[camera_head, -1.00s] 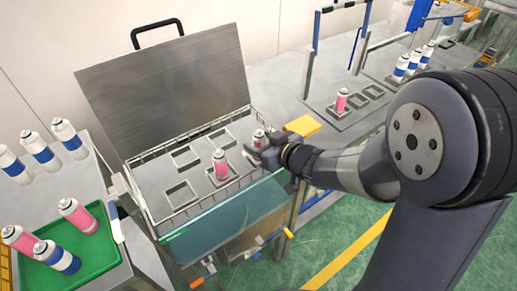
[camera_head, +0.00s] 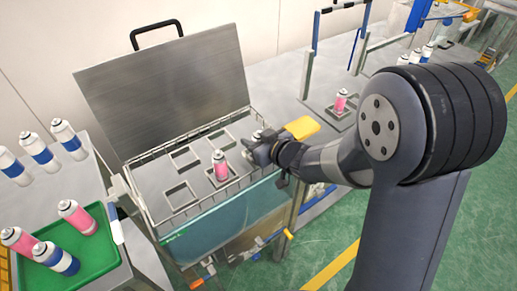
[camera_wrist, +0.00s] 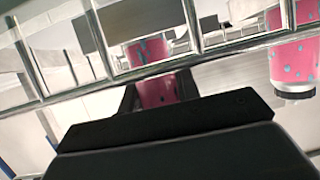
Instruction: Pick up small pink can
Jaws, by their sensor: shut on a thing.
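My gripper (camera_head: 256,145) is at the back right of the wire basket (camera_head: 187,212), low at its rim. It is shut on a small pink can (camera_wrist: 155,92), which shows between the fingers in the wrist view behind a metal bar. In the head view my gripper mostly hides this can. A second pink can (camera_head: 221,167) stands upright in a square holder in the basket, left of my gripper. It seems to be the spotted pink can (camera_wrist: 295,62) at the right of the wrist view.
The basket's raised metal lid (camera_head: 165,95) stands behind. A green tray (camera_head: 98,258) at left holds pink and blue-banded cans. Several blue-white cans (camera_head: 40,152) stand behind it. Another pink can (camera_head: 341,101) sits in a holder at right. A yellow part (camera_head: 302,127) is beside my wrist.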

